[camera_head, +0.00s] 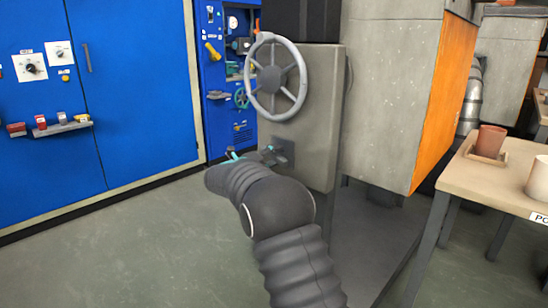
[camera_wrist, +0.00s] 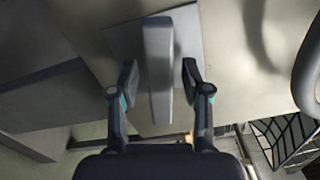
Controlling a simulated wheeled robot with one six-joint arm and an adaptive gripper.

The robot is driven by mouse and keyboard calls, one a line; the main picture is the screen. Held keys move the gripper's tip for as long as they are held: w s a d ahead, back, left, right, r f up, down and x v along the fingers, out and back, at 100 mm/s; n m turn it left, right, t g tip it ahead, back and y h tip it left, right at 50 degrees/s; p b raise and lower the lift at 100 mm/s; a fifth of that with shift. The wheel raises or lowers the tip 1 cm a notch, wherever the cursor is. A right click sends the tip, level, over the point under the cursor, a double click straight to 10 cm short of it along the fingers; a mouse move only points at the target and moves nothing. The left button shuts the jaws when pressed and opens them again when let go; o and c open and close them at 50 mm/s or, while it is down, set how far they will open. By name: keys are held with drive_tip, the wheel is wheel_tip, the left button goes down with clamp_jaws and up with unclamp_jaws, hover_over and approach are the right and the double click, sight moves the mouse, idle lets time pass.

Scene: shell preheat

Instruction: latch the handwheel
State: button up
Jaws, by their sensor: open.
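The grey handwheel (camera_head: 275,77) has several spokes and stands upright on a grey panel door (camera_head: 322,120). Part of a rounded grey rim, likely the handwheel (camera_wrist: 309,70), shows at the right edge of the wrist view. Below the wheel, a small latch plate (camera_head: 284,152) is fixed to the panel. In the wrist view a grey lever bar (camera_wrist: 158,50) stands out from a square plate (camera_wrist: 186,25). My gripper (camera_wrist: 160,75) is open, with one finger on each side of the bar and visible gaps. In the head view my arm mostly hides my gripper (camera_head: 236,156).
Blue cabinets (camera_head: 130,90) with knobs and a small shelf stand at the left. A grey furnace body with an orange side (camera_head: 440,100) is at the right. A table (camera_head: 470,180) with cups stands at the far right. The floor at left is clear.

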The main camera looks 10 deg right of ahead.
clamp_jaws()
drive_tip(key=shift+r+n+p, duration=0.25)
drive_tip(key=shift+n+p, duration=0.55)
drive_tip(key=shift+p, duration=0.25)
drive_tip(key=shift+f+n+p, duration=0.25)
drive_tip(key=shift+n+p, duration=0.25)
drive_tip(key=shift+n, duration=0.2)
unclamp_jaws()
